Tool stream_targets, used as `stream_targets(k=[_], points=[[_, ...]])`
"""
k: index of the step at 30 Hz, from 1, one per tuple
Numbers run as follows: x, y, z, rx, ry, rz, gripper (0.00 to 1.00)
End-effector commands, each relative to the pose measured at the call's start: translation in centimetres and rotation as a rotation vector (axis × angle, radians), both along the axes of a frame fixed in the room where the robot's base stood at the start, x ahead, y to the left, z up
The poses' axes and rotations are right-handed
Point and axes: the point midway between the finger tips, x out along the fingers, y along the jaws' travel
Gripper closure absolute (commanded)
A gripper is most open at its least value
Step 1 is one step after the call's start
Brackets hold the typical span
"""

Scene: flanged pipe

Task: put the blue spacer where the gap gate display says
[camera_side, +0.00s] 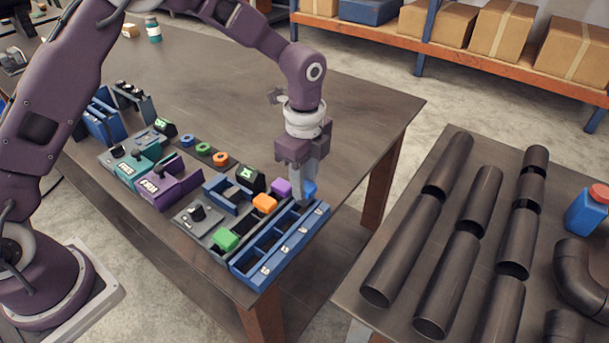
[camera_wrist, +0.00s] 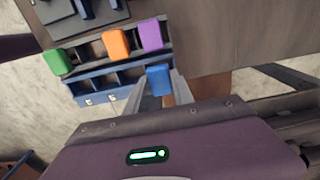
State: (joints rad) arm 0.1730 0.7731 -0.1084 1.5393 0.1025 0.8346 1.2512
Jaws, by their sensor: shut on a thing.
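My gripper (camera_side: 307,184) is shut on the blue spacer (camera_side: 310,192), at the far right end of the blue compartment tray (camera_side: 262,277). In the wrist view the blue spacer (camera_wrist: 158,80) sits between the fingertips (camera_wrist: 162,88), by the tray's end compartment. I cannot tell whether it touches the tray. A small black display (camera_side: 251,179) with green characters stands behind the blocks, near a blue gate-like fixture (camera_side: 222,194); its reading is too small to be sure of. The tray's front has several white number labels, and the compartments that show look empty.
Green (camera_side: 226,239), orange (camera_side: 264,203) and purple (camera_side: 281,187) blocks stand in a row behind the tray. Teal (camera_side: 128,168) and purple (camera_side: 162,188) fixtures are to the left. The table's right part is clear. Black pipes (camera_side: 460,230) lie on another table.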

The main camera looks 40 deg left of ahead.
Motion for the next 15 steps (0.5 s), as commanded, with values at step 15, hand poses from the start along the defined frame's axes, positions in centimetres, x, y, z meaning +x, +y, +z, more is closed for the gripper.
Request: stream_targets(k=[15], points=[[0.01, 0.01, -0.95, 0.0, 0.001, 0.0, 1.0]])
